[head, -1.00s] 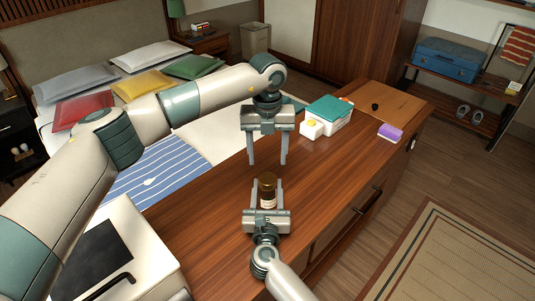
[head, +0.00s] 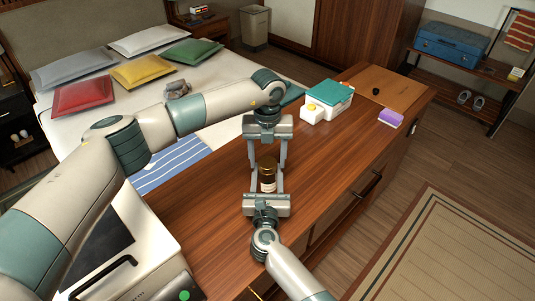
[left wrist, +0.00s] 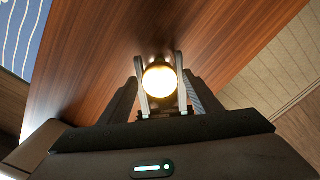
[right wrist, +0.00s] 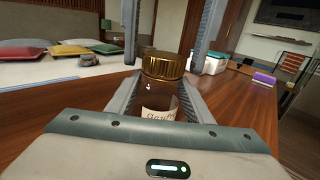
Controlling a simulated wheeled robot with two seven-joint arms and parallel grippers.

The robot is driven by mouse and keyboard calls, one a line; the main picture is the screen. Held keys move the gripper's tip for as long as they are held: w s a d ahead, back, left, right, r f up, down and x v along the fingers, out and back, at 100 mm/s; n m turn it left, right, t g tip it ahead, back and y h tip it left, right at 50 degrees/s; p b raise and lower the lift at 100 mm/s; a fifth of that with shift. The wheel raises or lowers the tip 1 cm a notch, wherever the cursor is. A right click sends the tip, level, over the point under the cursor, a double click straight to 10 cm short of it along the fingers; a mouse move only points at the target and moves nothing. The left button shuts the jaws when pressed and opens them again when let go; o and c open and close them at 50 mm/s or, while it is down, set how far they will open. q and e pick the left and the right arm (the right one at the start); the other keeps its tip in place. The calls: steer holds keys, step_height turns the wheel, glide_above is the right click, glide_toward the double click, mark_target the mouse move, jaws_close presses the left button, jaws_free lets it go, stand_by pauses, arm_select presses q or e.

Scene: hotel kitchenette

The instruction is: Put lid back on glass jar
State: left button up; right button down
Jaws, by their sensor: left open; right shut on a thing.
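A small brown glass jar (head: 268,184) with a pale label stands upright over the wooden counter. A ribbed gold lid (right wrist: 164,65) sits on its mouth; I cannot tell how tightly. My right gripper (head: 267,176) is shut on the jar from the near side, one finger on each flank. My left gripper (head: 267,163) points down from above, open, its fingers on either side of the lid with gaps. In the left wrist view the lid (left wrist: 160,80) shows as a bright gold disc between the fingers. The jar's base is partly hidden.
A teal-and-white box (head: 330,94), a small white box (head: 312,112) and a purple-and-white block (head: 390,118) stand farther along the counter (head: 330,160). The counter to the right of the jar is clear. A bed with pillows lies behind at left.

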arm_select(q)
steer(key=c, duration=1.1)
steer(key=m, duration=0.6)
steer(key=shift+m, duration=0.3)
steer(key=m, duration=0.5)
steer(key=o, duration=1.2)
steer(key=shift+r, duration=2.25)
steer(key=shift+c, duration=0.5)
